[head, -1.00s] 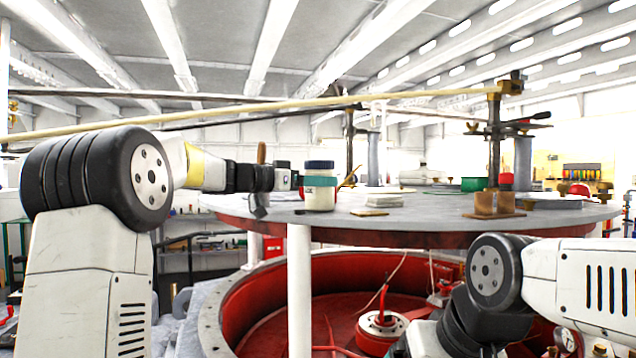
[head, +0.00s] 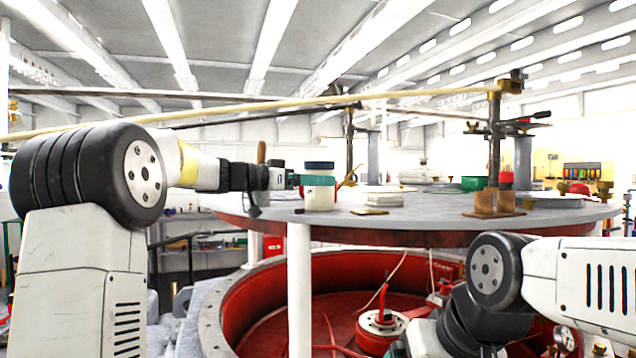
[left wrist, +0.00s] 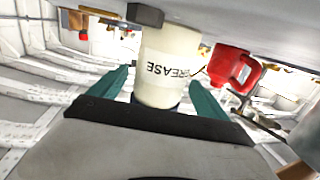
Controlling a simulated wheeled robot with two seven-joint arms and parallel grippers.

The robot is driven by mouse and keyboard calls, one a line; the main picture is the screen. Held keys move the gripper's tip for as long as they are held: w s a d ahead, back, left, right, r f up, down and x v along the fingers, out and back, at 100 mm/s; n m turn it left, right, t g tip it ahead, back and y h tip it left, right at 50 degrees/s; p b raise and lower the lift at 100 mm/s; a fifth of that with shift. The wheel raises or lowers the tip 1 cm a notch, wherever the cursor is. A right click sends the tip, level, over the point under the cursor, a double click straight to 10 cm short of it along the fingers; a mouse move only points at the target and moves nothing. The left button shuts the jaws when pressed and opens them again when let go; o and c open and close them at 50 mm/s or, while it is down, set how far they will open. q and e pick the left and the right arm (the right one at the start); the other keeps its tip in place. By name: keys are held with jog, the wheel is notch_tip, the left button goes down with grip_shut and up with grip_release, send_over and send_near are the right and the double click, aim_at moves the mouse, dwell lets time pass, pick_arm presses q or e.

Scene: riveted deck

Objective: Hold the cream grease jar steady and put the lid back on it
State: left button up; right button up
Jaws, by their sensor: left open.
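The cream grease jar (head: 320,198) stands upright near the left front edge of the round grey table. It has a dark blue top (head: 319,166); I cannot tell whether this is the lid fully seated. In the left wrist view the jar (left wrist: 165,50) appears upside down, with its GREASE label facing the camera. My left gripper (left wrist: 160,80) is open, with a teal finger on each side of the jar; contact is not clear. In the head view one teal finger (head: 318,181) crosses the jar's upper part. My right gripper is out of view.
The round grey table (head: 430,208) also holds a flat tan block (head: 369,211), a white stack (head: 384,199) and brass blocks (head: 495,204). A red handled container (left wrist: 232,68) shows beside the jar in the left wrist view. The front middle of the table is mostly clear.

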pick_arm(q)
jog(key=v, duration=1)
jog(key=shift+s+a, duration=0.25)
jog(key=shift+a, duration=0.05)
